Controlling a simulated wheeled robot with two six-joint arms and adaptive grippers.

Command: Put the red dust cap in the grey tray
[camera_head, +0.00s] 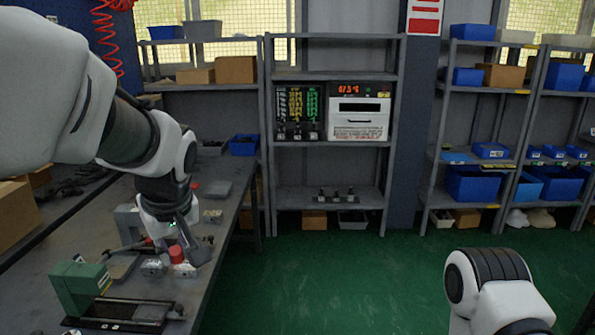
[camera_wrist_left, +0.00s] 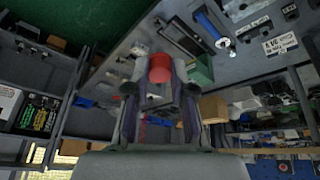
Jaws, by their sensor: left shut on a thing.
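My left gripper (camera_head: 182,256) reaches down over the workbench and is shut on a red dust cap (camera_head: 177,254). In the left wrist view the red cap (camera_wrist_left: 160,68) sits between the two fingertips (camera_wrist_left: 160,82). A small metal valve block (camera_head: 154,267) stands just left of the gripper; another metal part shows directly under the cap, and I cannot tell whether the cap touches it. A flat grey tray (camera_head: 218,189) lies farther back on the bench, beyond the gripper. My right gripper is out of view; only part of my right arm shows at lower right.
A green-and-black fixture (camera_head: 78,285) stands on the near bench. A small metal block (camera_head: 212,216) lies between gripper and tray. Another red item (camera_head: 194,186) is near the tray. A blue bin (camera_head: 243,145) stands at the back. Open green floor lies right of the bench.

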